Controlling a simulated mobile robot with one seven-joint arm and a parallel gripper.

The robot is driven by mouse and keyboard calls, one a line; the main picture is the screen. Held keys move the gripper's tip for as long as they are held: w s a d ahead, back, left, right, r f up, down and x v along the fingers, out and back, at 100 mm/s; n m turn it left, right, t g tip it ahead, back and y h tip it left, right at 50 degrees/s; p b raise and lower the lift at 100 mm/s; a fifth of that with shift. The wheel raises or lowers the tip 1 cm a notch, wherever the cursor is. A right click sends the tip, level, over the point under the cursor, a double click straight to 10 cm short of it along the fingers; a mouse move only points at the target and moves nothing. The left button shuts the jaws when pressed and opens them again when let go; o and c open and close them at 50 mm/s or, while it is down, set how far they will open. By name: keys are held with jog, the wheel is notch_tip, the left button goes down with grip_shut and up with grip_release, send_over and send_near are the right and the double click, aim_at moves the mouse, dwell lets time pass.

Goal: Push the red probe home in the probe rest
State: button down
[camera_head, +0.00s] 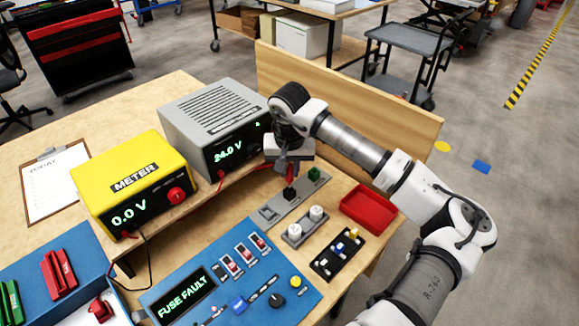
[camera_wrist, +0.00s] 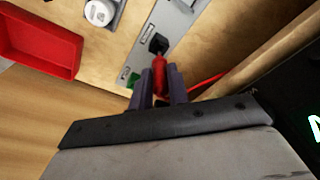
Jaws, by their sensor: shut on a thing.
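My gripper (camera_head: 288,166) is over the grey strip at the back right of the table. It is shut on the red probe (camera_wrist: 159,64), which shows between its dark fingers in the wrist view. The grey strip (camera_head: 268,213) carries a black block (camera_head: 290,194) and a green block (camera_head: 314,174); the black one looks like the probe rest. In the wrist view the probe's front end is at or just short of the black block (camera_wrist: 158,43). I cannot tell how far it is in. A red lead (camera_wrist: 207,85) runs off to the right.
A grey 24.0 V supply (camera_head: 215,115) stands close left of my gripper, with a yellow meter (camera_head: 135,185) beyond. A red tray (camera_head: 368,207), a grey holder with white caps (camera_head: 305,226) and a blue panel (camera_head: 230,280) lie nearer. A wooden board (camera_head: 350,105) edges the table behind.

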aim_at(290, 181)
jog(key=shift+f, duration=0.25)
jog(key=shift+f+b, duration=1.2)
jog(key=shift+b, duration=0.3)
jog(key=shift+f+b, duration=0.45)
jog(key=shift+b, duration=0.1)
jog(key=c, duration=0.9)
grip_release()
jog(key=shift+c, duration=0.2)
jog(key=shift+r, duration=0.1)
jog(key=shift+r+p, duration=1.2)
jog(key=shift+r, duration=2.25)
